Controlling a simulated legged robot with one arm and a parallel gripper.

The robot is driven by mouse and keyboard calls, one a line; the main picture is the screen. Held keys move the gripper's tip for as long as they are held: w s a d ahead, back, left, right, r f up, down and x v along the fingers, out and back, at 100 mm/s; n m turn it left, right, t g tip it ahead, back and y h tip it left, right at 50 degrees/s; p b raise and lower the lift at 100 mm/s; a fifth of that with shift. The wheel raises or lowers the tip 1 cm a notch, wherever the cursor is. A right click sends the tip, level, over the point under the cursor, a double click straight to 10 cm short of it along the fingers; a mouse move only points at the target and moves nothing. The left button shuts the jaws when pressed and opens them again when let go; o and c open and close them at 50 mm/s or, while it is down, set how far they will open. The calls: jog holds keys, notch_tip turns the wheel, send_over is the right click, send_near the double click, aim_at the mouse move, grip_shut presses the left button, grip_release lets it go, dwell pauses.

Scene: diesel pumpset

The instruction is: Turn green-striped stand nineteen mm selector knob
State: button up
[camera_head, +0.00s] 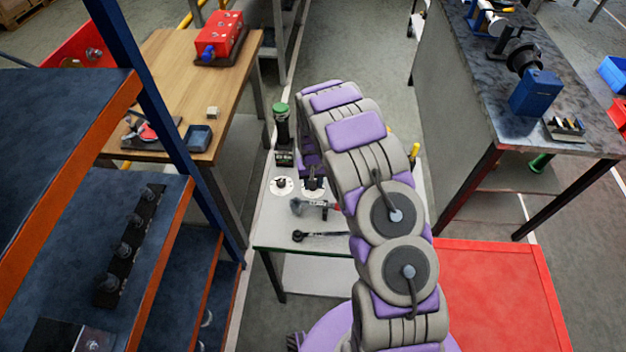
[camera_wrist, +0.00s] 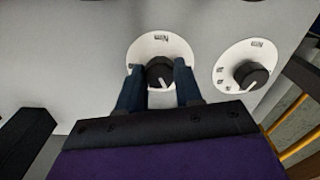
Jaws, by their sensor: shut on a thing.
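A black selector knob (camera_wrist: 159,72) with a white pointer line sits on a round white dial (camera_wrist: 158,42). My gripper (camera_wrist: 158,68) has one dark finger on each side of this knob and is shut on it. The pointer points down and slightly right in the wrist view. A second black knob (camera_wrist: 251,75) on its own white dial stands free to the right there. In the head view, the pale stand (camera_head: 268,226) has a thin green front edge. The free knob (camera_head: 281,184) is at its left.
A green-topped black cylinder (camera_head: 281,124) stands behind the dials. A dark-handled tool (camera_head: 320,236) and a grey-headed tool (camera_head: 298,206) lie in front. A wooden table (camera_head: 170,75) is at left, blue shelves (camera_head: 60,130) nearer, and a grey workbench (camera_head: 480,100) at right.

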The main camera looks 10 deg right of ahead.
jog(key=shift+m, duration=0.6)
jog(key=o, duration=1)
jog(key=shift+o, duration=0.2)
jog(key=shift+r, duration=0.1)
notch_tip(320, 180, up, 17)
jog(key=p, duration=0.3)
jog(key=shift+r, duration=0.1)
